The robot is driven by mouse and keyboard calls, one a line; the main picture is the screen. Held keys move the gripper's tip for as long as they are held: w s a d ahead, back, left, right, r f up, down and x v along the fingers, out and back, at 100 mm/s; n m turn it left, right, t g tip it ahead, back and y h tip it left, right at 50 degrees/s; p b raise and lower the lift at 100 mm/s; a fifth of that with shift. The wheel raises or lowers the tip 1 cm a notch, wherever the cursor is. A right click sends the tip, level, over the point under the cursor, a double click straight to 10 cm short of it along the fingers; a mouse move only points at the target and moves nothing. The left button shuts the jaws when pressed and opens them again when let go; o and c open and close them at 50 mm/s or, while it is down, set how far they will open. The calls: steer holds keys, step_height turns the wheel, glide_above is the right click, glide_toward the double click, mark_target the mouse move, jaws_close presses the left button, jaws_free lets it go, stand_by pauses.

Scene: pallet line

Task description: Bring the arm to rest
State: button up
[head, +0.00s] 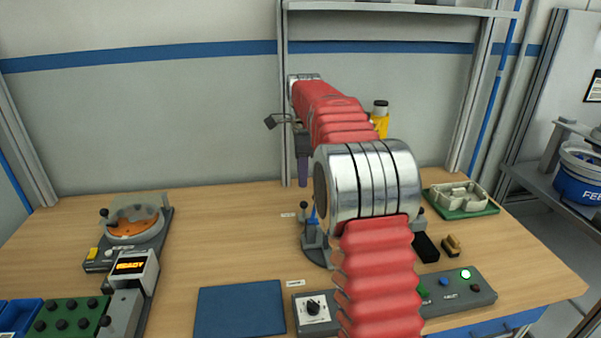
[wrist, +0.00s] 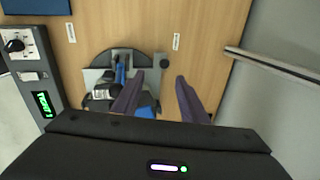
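My arm, with red sleeves and a silver joint, reaches out over the bench in the head view and hides part of it. My gripper (head: 303,171) points down above the bench, left of the arm's far end. The gripper is open and empty. A grey fixture (wrist: 105,76) with a blue part (wrist: 122,72) lies below and left of the fingers. In the head view this fixture (head: 316,248) is partly hidden behind my arm.
The wooden bench (head: 240,215) is clear left of centre. At left stand a round orange-dish device (head: 133,222), a lit display (head: 131,266) and a green knobbed tray (head: 70,318). A blue mat (head: 241,310), dial box (head: 313,309), button panel (head: 462,291) and green-based tray (head: 460,199) surround the arm.

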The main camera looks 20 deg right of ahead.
steer(key=s+a+r+n+t, duration=0.1)
steer(key=s+a+r+n, duration=0.4)
steer(key=s, duration=0.4)
steer(key=s+a+r+n+t, duration=0.1)
steer(key=s+a+r+n, duration=0.2)
steer(key=s+a+n, duration=0.5)
steer(key=s+a+f+n, duration=0.2)
steer(key=s+f+n, duration=0.1)
steer(key=s, duration=0.4)
steer(key=s+a+f+n+t, duration=0.1)
steer(key=s+a+f+n, duration=0.1)
steer(key=s, duration=0.5)
steer(key=s+a+f+n, duration=0.2)
steer(key=s+f+n, duration=0.2)
steer(key=s, duration=0.3)
steer(key=shift+s+a+t+y, duration=0.2)
steer(key=shift+s+t+y, duration=0.1)
steer(key=shift+s+y, duration=0.1)
